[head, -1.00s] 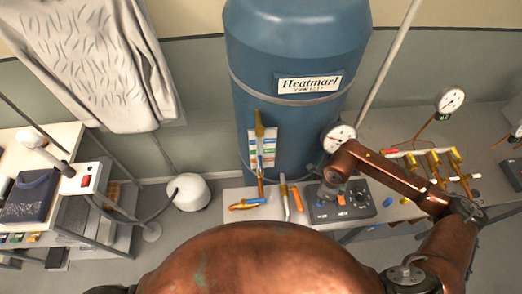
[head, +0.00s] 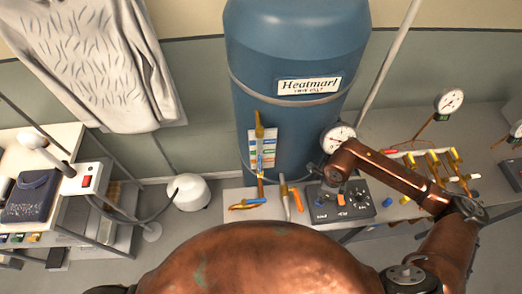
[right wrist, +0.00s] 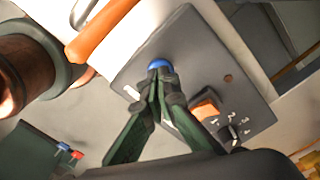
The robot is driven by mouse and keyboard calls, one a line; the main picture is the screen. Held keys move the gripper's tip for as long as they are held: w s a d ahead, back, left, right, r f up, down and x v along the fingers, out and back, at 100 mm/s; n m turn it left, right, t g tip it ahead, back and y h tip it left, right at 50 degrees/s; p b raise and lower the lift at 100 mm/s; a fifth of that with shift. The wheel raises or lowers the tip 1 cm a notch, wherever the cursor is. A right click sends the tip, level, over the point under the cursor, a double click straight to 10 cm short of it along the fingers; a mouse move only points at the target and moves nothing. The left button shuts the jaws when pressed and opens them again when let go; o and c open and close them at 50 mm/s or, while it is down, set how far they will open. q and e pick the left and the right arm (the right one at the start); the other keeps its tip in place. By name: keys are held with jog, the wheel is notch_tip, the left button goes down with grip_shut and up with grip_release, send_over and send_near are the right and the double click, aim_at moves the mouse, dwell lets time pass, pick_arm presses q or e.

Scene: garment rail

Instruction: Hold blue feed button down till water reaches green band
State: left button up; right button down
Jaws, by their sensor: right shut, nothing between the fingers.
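The blue feed button (right wrist: 159,64) is on a dark grey control box (right wrist: 185,35), beside an orange rocker switch and a dial. The box also shows in the head view (head: 357,212). My right gripper (right wrist: 158,82) is shut and empty, its fingertips at the near edge of the blue button. I cannot tell whether they touch or press it. In the head view the right gripper (head: 327,186) is small and dark above the box. A banded level panel (head: 262,150) is on the blue boiler (head: 295,55); its water level is too small to read. My left gripper is out of view.
An orange-handled tool (right wrist: 100,30) lies left of the box in the wrist view. A round dial gauge (head: 338,137) stands close behind my right wrist. Brass valves (head: 435,165) are to the right. A white table (head: 45,150) with a red switch is at the left.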

notch_tip(320, 180, up, 9)
jog(key=p, duration=0.3)
jog(key=shift+s+a+f, duration=0.1)
dwell(0.5)
